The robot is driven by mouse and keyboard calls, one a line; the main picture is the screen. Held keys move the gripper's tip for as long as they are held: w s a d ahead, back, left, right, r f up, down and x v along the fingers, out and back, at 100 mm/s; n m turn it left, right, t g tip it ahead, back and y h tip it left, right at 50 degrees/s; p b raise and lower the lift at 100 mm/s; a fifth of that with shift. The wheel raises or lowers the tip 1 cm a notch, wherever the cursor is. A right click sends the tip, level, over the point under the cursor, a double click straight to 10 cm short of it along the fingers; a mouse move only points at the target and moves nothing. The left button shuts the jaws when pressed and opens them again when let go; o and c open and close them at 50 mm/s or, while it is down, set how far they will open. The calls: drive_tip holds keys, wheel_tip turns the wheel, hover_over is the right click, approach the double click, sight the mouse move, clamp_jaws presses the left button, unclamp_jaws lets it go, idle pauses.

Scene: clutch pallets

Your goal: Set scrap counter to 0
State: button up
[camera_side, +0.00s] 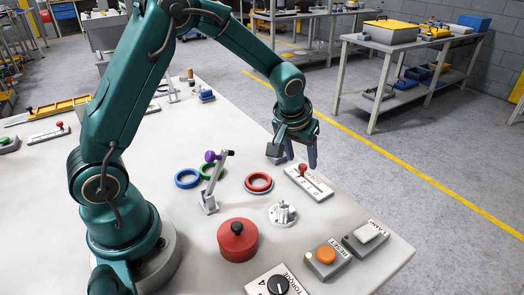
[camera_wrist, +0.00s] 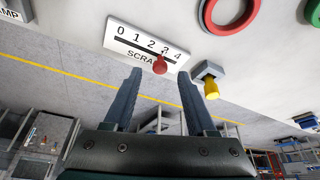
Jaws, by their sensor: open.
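The scrap counter is a white plate (camera_wrist: 118,45) with the figures 0 to 4 above a dark slot. Its red knob (camera_wrist: 160,65) stands at the slot's high-number end, seemingly near the 3. In the side view the plate (camera_side: 318,188) lies on the table with its red knob (camera_side: 303,170) upright. My gripper (camera_side: 294,160) is beyond the plate in that view, above the table's far edge. In the wrist view my gripper (camera_wrist: 160,76) is open and empty, with the knob ahead between its fingertips. The fingers do not appear to touch it.
A grey piece with a yellow peg (camera_wrist: 211,88) is close to the right finger. A red ring (camera_side: 258,182), a metal flanged part (camera_side: 282,213), a purple-knobbed lever (camera_side: 210,185) and a red lidded pot (camera_side: 238,242) stand nearby. RESET (camera_side: 325,262) and LAMP (camera_side: 364,241) boxes are nearer the front.

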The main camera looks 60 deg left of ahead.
sight(302, 170)
drive_tip(key=shift+x, duration=1.2)
clamp_jaws()
idle(0.6)
